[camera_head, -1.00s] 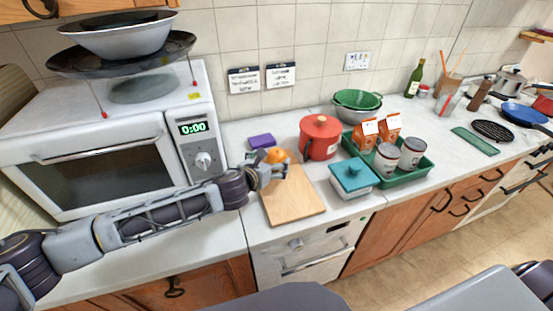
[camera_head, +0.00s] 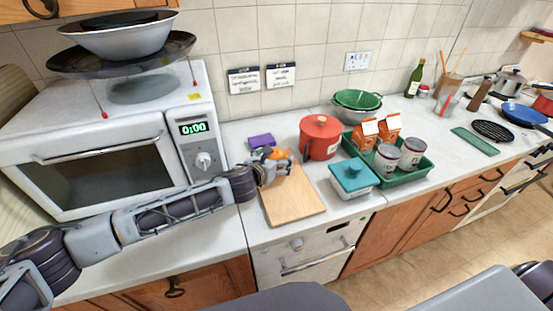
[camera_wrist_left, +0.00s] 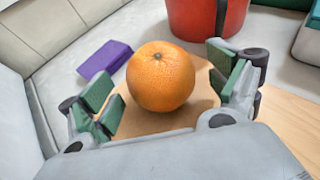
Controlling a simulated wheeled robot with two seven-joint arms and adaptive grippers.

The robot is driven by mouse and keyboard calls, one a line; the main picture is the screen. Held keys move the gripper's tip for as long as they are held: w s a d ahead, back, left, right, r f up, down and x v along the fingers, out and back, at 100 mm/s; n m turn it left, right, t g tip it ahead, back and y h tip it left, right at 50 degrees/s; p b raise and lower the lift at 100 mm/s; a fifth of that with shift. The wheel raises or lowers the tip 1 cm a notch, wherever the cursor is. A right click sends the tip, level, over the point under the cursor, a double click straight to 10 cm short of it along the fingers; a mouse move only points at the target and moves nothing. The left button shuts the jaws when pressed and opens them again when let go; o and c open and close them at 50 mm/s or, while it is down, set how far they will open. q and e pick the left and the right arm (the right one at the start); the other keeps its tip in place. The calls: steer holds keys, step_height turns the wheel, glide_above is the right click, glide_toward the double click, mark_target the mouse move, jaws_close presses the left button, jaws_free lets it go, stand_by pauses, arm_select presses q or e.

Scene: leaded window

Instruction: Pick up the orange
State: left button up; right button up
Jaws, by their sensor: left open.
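The orange (camera_wrist_left: 160,76) sits on the far end of the wooden cutting board (camera_head: 294,199). In the head view the orange (camera_head: 279,154) is partly hidden behind my left gripper (camera_head: 272,160). In the left wrist view my left gripper (camera_wrist_left: 166,92) is open, with green-padded fingers on either side of the orange. The orange is between the fingers, with a visible gap on the left and right sides. My right gripper is not in view.
A purple block (camera_head: 261,140) lies behind the board. A red pot (camera_head: 320,138) stands close to the right of the orange. The microwave (camera_head: 110,140) is on the left. A teal-lidded box (camera_head: 353,176) and a green tray (camera_head: 413,172) are to the right.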

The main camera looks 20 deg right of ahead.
arm_select(q)
steer(key=shift+x, duration=0.8)
steer(key=shift+w, duration=0.1)
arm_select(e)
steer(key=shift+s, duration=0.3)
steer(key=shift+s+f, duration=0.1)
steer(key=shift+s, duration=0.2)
arm_select(q)
steer(key=shift+c, duration=0.5)
steer(key=c, duration=1.1)
steer(key=shift+c, duration=0.2)
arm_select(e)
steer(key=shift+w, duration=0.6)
arm_select(q)
steer(key=shift+r, duration=0.15)
